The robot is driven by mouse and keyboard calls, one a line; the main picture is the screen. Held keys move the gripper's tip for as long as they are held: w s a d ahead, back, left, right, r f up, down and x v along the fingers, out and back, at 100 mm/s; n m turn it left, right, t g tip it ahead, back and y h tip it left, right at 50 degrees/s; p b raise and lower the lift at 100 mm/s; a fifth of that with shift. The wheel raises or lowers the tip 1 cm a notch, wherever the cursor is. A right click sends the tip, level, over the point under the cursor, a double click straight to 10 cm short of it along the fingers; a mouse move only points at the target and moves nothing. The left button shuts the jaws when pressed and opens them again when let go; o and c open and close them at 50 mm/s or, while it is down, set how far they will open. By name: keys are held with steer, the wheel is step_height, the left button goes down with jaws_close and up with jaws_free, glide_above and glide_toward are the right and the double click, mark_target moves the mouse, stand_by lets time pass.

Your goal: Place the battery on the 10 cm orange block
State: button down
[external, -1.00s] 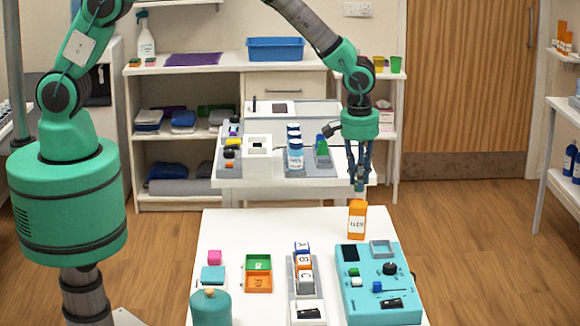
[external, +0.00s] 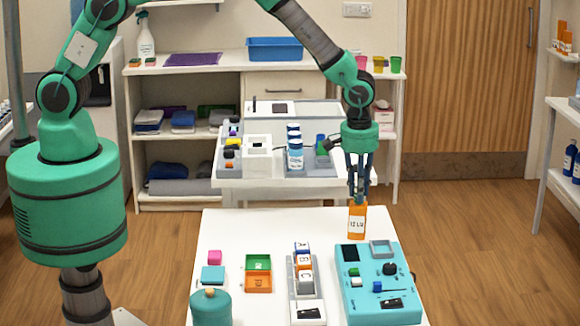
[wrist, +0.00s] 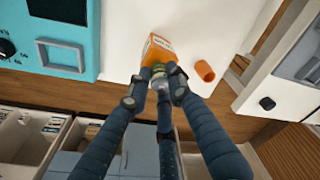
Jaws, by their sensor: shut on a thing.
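The orange block (external: 357,221) stands upright near the far right edge of the white table, with a pale lettered label on its side. It also shows in the wrist view (wrist: 157,47). My gripper (external: 359,200) points down at the top of the block, and its fingers overlap it in the external view. In the wrist view my gripper (wrist: 158,84) is closed around a small silvery, greenish piece, seemingly the battery (wrist: 160,77), close to the block. The fingers hide part of it, and I cannot tell whether it touches the block.
An orange cylinder (wrist: 205,71) lies on the table beside the block. The turquoise panel (external: 378,310) with knobs and a grey square frame (external: 381,249) is just in front. Letter cubes in a grey rack (external: 303,265) and orange-green trays (external: 258,282) are left. The table's far-left area is clear.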

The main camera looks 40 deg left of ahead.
steer(key=shift+f, duration=0.15)
steer(key=c, duration=1.6)
jaws_free()
steer(key=shift+o, duration=0.2)
step_height(320, 180, up, 12)
steer(key=s, duration=0.1)
steer(key=shift+d, duration=0.15)
steer(key=shift+r, duration=0.2)
